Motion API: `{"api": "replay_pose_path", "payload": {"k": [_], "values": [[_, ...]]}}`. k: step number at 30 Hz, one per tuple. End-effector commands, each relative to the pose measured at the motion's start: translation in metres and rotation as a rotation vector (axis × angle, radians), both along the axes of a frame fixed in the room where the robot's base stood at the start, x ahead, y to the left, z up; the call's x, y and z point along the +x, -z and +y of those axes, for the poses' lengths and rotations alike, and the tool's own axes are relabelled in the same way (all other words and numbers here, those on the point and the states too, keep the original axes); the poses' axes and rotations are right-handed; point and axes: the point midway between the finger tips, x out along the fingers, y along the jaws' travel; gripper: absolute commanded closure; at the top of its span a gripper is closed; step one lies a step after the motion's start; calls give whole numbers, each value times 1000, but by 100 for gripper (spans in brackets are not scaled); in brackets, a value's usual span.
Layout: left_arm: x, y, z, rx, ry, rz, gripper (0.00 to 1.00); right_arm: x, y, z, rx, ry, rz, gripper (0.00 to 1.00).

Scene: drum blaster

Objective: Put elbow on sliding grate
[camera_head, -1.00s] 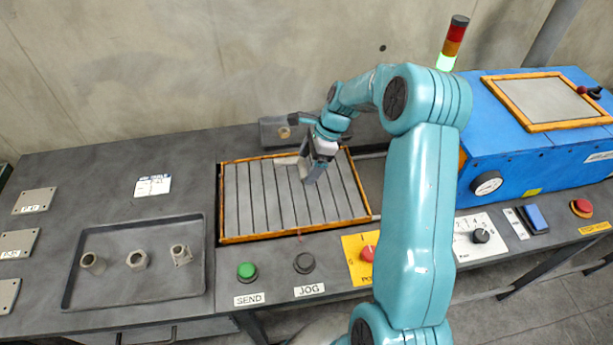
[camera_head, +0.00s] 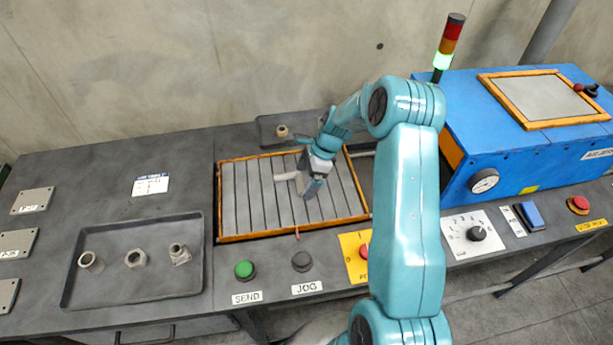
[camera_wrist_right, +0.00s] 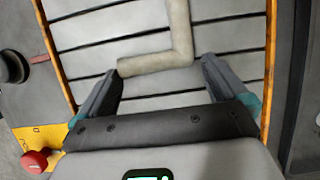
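The elbow (camera_head: 286,177) is a beige, L-shaped pipe piece over the slats of the sliding grate (camera_head: 240,237), a grey slatted bed in an orange frame. My right gripper (camera_head: 313,187) is low over the grate, just right of the elbow. In the right wrist view, the elbow (camera_wrist_right: 180,42) appears to lie on the slats just beyond the fingertips. The fingers of my right gripper (camera_wrist_right: 160,66) are spread wide, with a narrow gap beside the elbow's corner. Part of the elbow is hidden behind the gripper in the head view. My left gripper is not in view.
A dark tray (camera_head: 135,301) with several fittings stands at the left. A small tray (camera_head: 264,130) with one fitting is behind the grate. SEND (camera_head: 244,269) and JOG (camera_head: 302,261) buttons are in front. A blue machine (camera_head: 540,150) stands at the right.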

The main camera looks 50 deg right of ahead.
Motion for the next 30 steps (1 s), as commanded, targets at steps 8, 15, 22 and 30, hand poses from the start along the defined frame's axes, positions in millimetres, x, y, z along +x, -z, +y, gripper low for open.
{"api": "replay_pose_path", "payload": {"k": [8, 15, 22, 30], "values": [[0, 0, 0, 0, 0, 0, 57, -1, 1, 0, 0, -1, 2, 0], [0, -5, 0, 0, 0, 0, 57, 0, -7, 0, 0, -1, 1, 0], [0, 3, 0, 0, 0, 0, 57, -11, -45, -14, -4, 2, -3, 0], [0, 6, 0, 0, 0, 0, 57, -25, -97, -31, -3, 1, -1, 0]]}}
